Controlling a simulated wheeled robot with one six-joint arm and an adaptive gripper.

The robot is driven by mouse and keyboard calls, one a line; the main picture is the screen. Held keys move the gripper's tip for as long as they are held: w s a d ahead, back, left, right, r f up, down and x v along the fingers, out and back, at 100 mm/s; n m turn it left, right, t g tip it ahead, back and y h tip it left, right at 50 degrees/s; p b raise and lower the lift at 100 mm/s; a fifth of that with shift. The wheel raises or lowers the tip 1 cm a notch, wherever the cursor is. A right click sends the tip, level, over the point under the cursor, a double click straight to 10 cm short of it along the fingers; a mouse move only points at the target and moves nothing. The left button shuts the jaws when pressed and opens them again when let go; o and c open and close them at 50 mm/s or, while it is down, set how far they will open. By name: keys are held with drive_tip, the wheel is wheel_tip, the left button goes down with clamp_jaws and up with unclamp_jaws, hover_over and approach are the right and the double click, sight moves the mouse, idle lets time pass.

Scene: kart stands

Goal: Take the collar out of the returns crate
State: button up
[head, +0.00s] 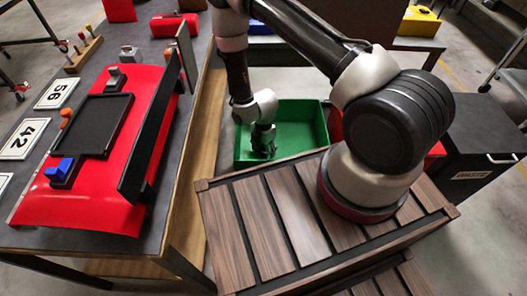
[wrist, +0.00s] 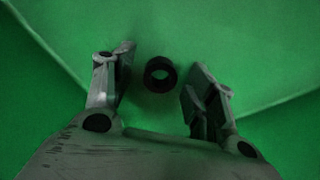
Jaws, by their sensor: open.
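The collar (wrist: 160,75) is a small dark ring inside the green returns crate (wrist: 270,60). In the wrist view it lies on the crate's floor, between and slightly beyond the fingertips. My gripper (wrist: 158,82) is open, with a finger on either side of the ring and a gap to each. In the head view the green crate (head: 303,113) stands beyond the wooden slatted top, and my gripper (head: 262,150) points down into it. The collar cannot be made out in the head view. I cannot tell the exact height of the fingertips above the crate floor.
A workbench at the left holds a red panel (head: 95,195) with an upright black plate (head: 150,140) near the crate side. A black box (head: 478,140) and a red one stand right of the crate. The crate walls surround my gripper.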

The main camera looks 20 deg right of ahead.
drive_tip(key=c, duration=1.1)
